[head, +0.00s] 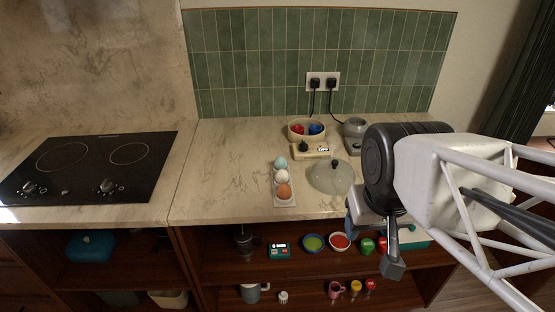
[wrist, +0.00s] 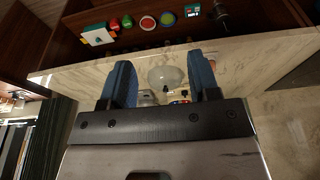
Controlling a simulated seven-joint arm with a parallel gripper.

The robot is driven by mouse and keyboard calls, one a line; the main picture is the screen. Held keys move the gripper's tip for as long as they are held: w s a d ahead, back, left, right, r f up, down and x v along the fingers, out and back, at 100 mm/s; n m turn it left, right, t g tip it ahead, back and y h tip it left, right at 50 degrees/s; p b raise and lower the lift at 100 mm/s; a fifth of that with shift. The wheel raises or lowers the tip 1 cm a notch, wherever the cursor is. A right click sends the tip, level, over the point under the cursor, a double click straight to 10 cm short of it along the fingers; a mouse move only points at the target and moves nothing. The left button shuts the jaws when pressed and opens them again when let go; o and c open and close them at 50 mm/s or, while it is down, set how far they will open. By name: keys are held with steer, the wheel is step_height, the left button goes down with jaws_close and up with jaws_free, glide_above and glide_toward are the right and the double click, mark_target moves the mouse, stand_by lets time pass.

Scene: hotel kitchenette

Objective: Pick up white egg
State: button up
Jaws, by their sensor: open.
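The white egg (head: 282,177) sits in the middle of a narrow white egg holder (head: 285,204) on the counter in the head view. A pale blue egg (head: 281,163) is behind it and an orange-brown egg (head: 285,191) is in front. My gripper (head: 374,243) is open and empty, to the right of the eggs near the counter's front edge. The wrist view shows its two blue fingers spread apart (wrist: 162,82). I cannot make out the white egg in the wrist view.
A glass lid (head: 329,178) with a dark knob lies between the eggs and my gripper. Behind are a scale (head: 311,150), a divided bowl (head: 308,137) and a grey appliance (head: 355,136). Counter left of the eggs is clear up to the black cooktop (head: 90,168). Shelves below hold several items.

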steer(key=shift+w, duration=0.1)
steer(key=m+g, duration=0.3)
steer(key=m, duration=1.9)
glide_above(283, 170)
steer(key=f, duration=0.8)
steer(key=shift+s+d+f, duration=0.15)
steer(key=shift+s+d, duration=0.05)
steer(key=shift+s, duration=0.2)
steer(key=shift+w+a+f, duration=0.25)
steer(key=shift+w+f, duration=0.15)
steer(key=shift+w, duration=0.05)
steer(key=shift+f, duration=0.1)
steer(key=shift+f, duration=1.2)
steer(key=shift+f, duration=0.1)
